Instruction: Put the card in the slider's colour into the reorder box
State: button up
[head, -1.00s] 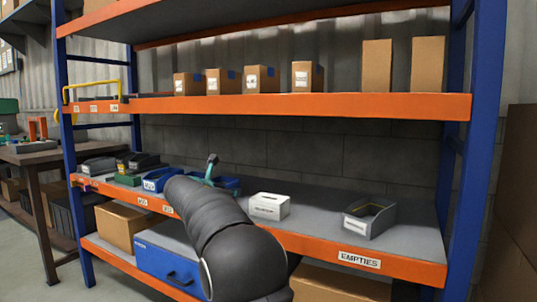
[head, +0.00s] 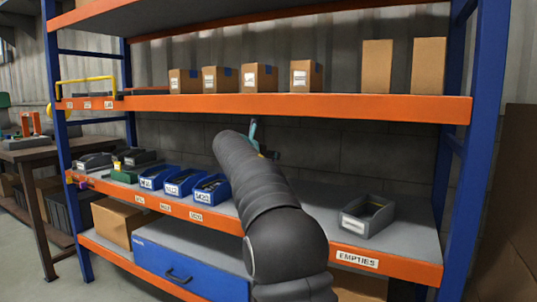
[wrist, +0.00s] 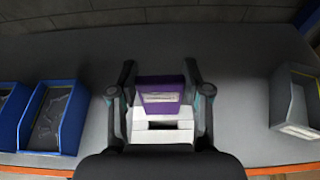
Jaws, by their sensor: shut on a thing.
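A purple card (wrist: 158,84) with a pale label is held between the fingers of my gripper (wrist: 160,92) in the wrist view. The white box with a dark slot (wrist: 163,137) shows just below the card; I cannot tell how high the card is above it. The slot looks empty. In the head view my arm hides this box and the card, and only a teal part of my gripper (head: 253,130) shows. A small purple piece (head: 84,185) is on the shelf's front edge at the far left; it may be the slider.
Blue bins (head: 184,181) stand left of my arm, and a grey bin (head: 366,215) stands to the right above the EMPTIES label (head: 357,259). An upper shelf (head: 300,105) with cartons overhangs. Bare shelf lies between the white box and the grey bin.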

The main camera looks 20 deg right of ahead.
notch_tip(320, 180, down, 3)
jog(key=shift+r+b, duration=0.15)
jog(key=shift+b, duration=0.75)
notch_tip(320, 180, down, 3)
jog(key=b, duration=0.3)
jog(key=shift+r, duration=0.2)
jog(key=shift+s+a+p, duration=0.1)
jog(key=shift+p, duration=0.4)
jog(key=shift+f+b, duration=1.5)
jog(key=shift+f, duration=0.85)
jog(key=o, duration=1.2)
jog(key=shift+a, duration=0.1)
jog(key=v, duration=1.2)
jog(key=shift+r, duration=0.1)
